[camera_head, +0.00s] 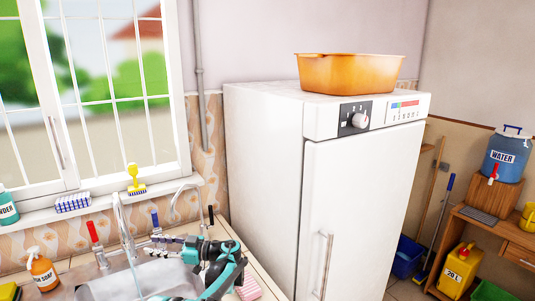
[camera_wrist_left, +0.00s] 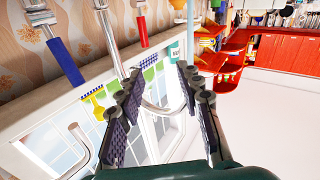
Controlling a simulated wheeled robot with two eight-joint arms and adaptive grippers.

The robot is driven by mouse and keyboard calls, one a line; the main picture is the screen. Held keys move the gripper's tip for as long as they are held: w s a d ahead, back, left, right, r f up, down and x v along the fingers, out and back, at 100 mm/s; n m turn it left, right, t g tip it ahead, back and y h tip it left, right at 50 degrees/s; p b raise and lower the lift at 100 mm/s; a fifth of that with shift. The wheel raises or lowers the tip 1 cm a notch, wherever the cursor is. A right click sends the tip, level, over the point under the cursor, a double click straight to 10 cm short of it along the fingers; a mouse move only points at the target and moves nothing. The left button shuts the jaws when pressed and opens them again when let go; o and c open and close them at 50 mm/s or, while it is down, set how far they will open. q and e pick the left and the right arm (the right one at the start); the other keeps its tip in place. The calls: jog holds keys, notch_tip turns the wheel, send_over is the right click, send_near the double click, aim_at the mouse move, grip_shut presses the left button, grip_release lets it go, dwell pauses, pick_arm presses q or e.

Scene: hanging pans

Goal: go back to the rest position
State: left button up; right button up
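My left gripper (camera_head: 153,245) is over the sink area at the bottom of the head view, on a teal and black arm. Its dark fingers point to the left, close to the blue-handled tap (camera_head: 156,222). In the left wrist view the two padded fingers of the gripper (camera_wrist_left: 160,75) stand apart, with nothing held between them. The window and a pale curved pipe show behind the gap. I cannot tell how far the fingers are from the taps. My right gripper is not in view.
A metal sink (camera_head: 100,288) with a spout (camera_head: 124,225) and a red-handled tap (camera_head: 97,245) lies below the window. A soap bottle (camera_head: 42,270) stands at left. A white appliance (camera_head: 265,190) with an orange tub (camera_head: 350,74) on top stands to the right.

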pick_arm(q)
jog(key=s+d+r+m+t+h, duration=0.1)
jog(key=s+d+m+t+h, duration=0.1)
jog(key=s+m+h, duration=0.45)
jog(key=s+d+r+m+t+h, duration=0.1)
jog(key=s+d+m+h, duration=0.2)
jog(key=s, duration=0.7)
jog(key=s+d+f+m+t+h, duration=0.1)
jog(key=s+d+f+m+h, duration=0.3)
jog(key=s, duration=0.5)
jog(key=s+d+f+m+t+h, duration=0.2)
jog(key=s+d+f+m+h, duration=0.2)
jog(key=s+d, duration=0.5)
jog(key=shift+s+d+m+h, duration=0.15)
jog(key=shift+s+m+h, duration=0.3)
jog(key=shift+s, duration=0.05)
jog(key=o, duration=0.4)
